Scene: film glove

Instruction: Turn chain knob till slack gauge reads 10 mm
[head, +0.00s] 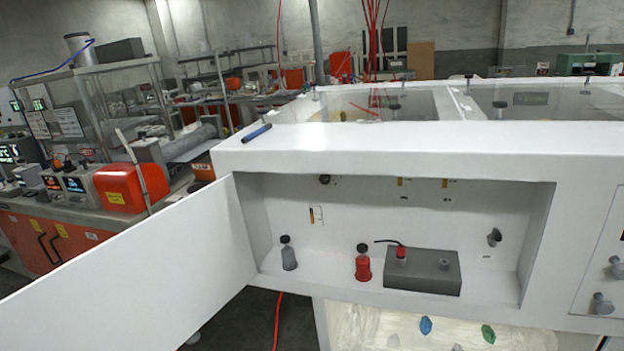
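A white glove-box-like machine has an open recess (380,220) in its front. I cannot tell which one is the chain knob. A small white gauge-like plate with an orange mark (315,215) sits below the dark knob. It may be the slack gauge, but its reading is too small to make out. My gripper is not in view.
A white door (140,270) stands open at left. On the recess floor are a grey bottle (288,255), a red bottle (363,265) and a grey box (425,275) with a red fitting. A blue pen (257,133) lies on the top ledge. More knobs (603,303) are at far right.

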